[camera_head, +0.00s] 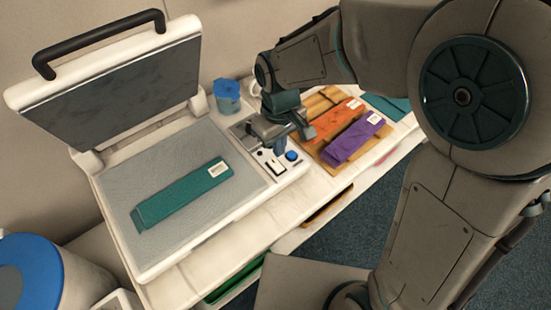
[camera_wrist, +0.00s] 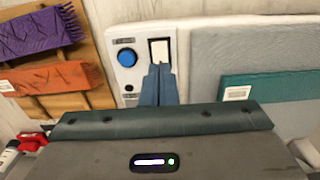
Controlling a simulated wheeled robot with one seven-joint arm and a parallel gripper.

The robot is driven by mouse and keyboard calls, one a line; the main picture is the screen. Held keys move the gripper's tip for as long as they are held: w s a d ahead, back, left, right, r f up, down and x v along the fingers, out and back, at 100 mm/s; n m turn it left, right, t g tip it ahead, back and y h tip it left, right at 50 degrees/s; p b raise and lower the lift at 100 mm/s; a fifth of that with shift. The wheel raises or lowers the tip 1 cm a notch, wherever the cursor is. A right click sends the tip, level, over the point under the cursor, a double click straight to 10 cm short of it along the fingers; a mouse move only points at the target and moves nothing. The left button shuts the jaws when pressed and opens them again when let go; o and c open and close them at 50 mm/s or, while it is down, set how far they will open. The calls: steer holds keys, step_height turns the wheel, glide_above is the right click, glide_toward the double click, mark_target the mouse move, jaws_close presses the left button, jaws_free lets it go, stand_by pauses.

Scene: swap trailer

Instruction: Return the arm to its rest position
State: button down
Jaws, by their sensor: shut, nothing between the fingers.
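My gripper (camera_head: 281,140) is above the control panel (camera_head: 267,158) at the right side of the open press. In the wrist view its fingers (camera_wrist: 159,86) are together and empty, over the panel. Their tips are close to a white rocker switch (camera_wrist: 159,51); I cannot tell whether they touch it. A blue round button (camera_wrist: 127,57) is beside the switch. My arm reaches in from the right in the head view, its elbow bent.
The press lid (camera_head: 120,95) with a black handle stands open. A teal folded cloth (camera_head: 182,193) lies on the press bed. Orange (camera_head: 336,119) and purple (camera_head: 353,138) cloths lie on a wooden board. A blue-lidded jar (camera_head: 227,95) and a white mug (camera_head: 254,87) stand behind the panel.

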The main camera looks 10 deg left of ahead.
steer(key=shift+r, duration=0.45)
steer(key=s+d+r+m+t, duration=0.1)
steer(key=s+d+r+m, duration=0.1)
steer(key=d, duration=0.5)
steer(key=s+d+r+m+t, duration=0.1)
steer(key=s+d+r+m, duration=0.2)
steer(key=d, duration=0.5)
steer(key=s+d+r+m+t, duration=0.1)
steer(key=s+d+r+m, duration=0.1)
steer(key=d+m, duration=0.3)
steer(key=s+d, duration=0.1)
steer(key=d, duration=0.1)
steer(key=shift+d+r, duration=0.4)
